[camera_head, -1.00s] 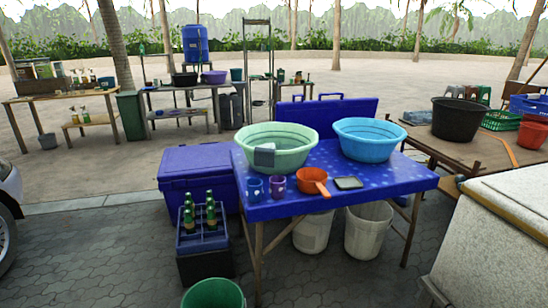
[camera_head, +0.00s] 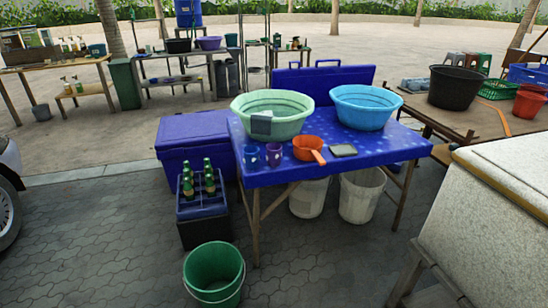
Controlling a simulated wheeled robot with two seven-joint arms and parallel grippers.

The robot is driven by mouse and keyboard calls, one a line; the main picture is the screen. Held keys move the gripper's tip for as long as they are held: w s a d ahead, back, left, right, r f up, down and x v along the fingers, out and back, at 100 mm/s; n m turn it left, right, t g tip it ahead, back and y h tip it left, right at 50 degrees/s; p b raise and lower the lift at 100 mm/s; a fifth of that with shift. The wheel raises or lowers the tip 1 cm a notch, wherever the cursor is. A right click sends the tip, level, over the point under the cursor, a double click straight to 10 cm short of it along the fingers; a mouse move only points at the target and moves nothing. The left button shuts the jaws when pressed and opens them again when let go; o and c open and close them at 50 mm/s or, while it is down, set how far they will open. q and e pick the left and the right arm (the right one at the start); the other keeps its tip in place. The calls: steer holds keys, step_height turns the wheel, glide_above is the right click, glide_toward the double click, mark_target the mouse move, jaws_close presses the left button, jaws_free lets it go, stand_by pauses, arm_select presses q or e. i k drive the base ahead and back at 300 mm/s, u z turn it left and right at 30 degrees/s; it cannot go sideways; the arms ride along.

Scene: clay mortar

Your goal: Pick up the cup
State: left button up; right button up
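Two cups stand side by side at the front left of the blue table (camera_head: 345,170). One is a blue cup (camera_head: 251,156), at the left. The other is a purple cup (camera_head: 274,155), just right of it. An orange dipper (camera_head: 305,148) with its handle toward the front lies to the right of the cups. A pale green basin (camera_head: 285,122) stands behind the cups with a grey cloth-like item (camera_head: 261,126) at its rim. Neither of my grippers is in view.
A light blue basin (camera_head: 366,107) and a small dark flat item (camera_head: 343,150) are on the table. A bottle crate (camera_head: 202,204) and a green bucket (camera_head: 214,274) stand on the paving at the left. A pale box-like counter (camera_head: 500,215) stands at the right.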

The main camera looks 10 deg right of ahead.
mark_target(273, 156)
steer(key=u, duration=0.3)
steer(key=k, duration=0.25)
steer(key=z, duration=0.95)
steer(key=i, duration=1.5)
steer(key=u, duration=1.25)
steer(key=i, duration=0.7)
steer(key=u, duration=0.7)
